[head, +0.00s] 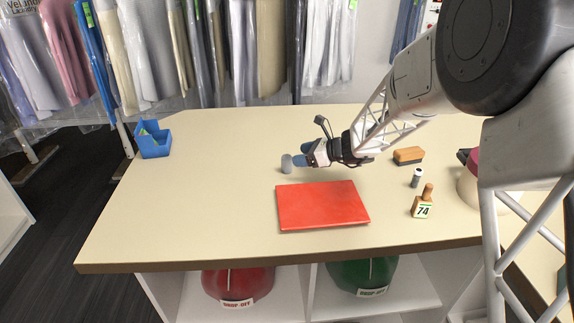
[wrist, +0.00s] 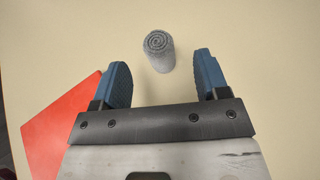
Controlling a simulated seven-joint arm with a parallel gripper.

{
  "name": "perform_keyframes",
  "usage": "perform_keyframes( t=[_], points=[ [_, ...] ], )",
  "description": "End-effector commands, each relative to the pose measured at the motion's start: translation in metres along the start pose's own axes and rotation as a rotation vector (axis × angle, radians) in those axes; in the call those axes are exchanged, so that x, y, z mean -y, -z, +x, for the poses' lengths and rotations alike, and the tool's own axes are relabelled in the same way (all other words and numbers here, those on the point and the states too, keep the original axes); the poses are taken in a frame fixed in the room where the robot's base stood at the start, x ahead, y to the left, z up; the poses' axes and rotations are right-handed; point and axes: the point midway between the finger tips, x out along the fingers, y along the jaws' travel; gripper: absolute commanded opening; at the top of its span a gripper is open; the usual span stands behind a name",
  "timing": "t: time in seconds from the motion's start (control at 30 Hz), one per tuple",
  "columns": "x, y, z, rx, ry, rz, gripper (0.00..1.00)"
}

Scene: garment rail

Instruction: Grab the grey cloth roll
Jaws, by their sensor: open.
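The grey cloth roll (head: 287,164) stands upright on the cream table, behind the red mat. In the wrist view the roll (wrist: 159,52) shows its spiral top end, ahead of the gap between the fingers. My gripper (head: 299,161) is open, with blue fingertips just to the right of the roll in the head view. I see no contact with the roll.
A flat red mat (head: 322,206) lies in front of the roll. To the right are a wooden brush (head: 408,155), a small grey-and-white cylinder (head: 416,178) and a wooden stamp marked 74 (head: 423,203). A blue box (head: 153,141) sits far left. Table around the roll is clear.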

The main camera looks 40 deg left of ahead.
Motion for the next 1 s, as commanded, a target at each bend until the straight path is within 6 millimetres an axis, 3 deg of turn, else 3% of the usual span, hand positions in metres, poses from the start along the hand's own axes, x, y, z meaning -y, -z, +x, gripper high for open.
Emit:
perform_keyframes(
  t=[0.4, 0.83, 1.0],
  points=[
    [-0.001, 0.0, 0.024, -0.001, -0.001, -0.001, 0.68],
    [-0.001, 0.0, 0.027, -0.001, 0.0, -0.001, 0.68],
    [-0.002, 0.0, 0.038, -0.001, -0.001, 0.0, 0.68]
  ],
)
